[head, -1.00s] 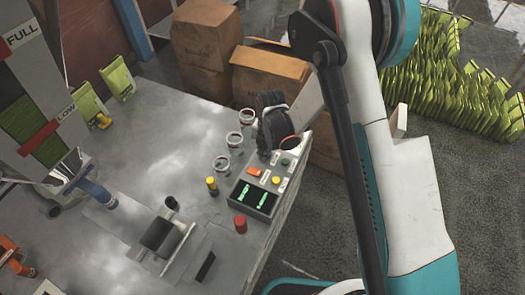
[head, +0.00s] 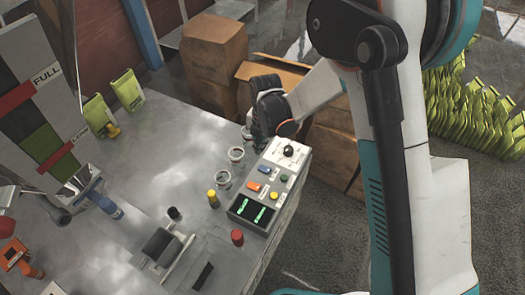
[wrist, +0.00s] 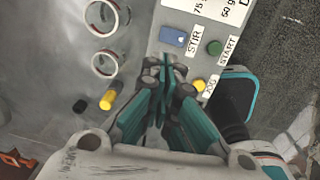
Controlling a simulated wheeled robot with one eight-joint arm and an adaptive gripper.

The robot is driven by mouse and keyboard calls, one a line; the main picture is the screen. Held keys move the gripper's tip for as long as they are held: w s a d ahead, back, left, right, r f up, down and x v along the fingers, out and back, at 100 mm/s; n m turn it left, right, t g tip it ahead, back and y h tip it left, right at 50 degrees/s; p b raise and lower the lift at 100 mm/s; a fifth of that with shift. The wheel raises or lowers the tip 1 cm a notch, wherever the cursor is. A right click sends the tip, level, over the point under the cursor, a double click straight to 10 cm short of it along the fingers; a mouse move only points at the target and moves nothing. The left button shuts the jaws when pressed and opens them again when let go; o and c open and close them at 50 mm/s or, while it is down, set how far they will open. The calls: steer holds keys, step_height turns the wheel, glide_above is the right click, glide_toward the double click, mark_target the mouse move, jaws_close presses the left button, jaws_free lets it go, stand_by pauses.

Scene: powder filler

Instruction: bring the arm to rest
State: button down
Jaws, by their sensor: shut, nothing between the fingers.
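My gripper (wrist: 165,78) shows in the wrist view with its teal fingers together and nothing between them. In that view its tips overlap the edge of the control panel (wrist: 205,12), near the blue STIR button (wrist: 173,37) and a yellow button (wrist: 199,85). The green START button (wrist: 214,47) is to the right of the tips. In the head view my arm bends over the table's far right corner, with its dark wrist joint above the panel's far end. The gripper fingers are hidden there.
The panel (head: 299,158) has a black knob (head: 288,151) and a lit display (head: 251,211). Cardboard boxes (head: 214,60) stand behind the table.

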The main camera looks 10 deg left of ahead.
steer(key=shift+a+r, duration=0.1)
steer(key=shift+r, duration=0.6)
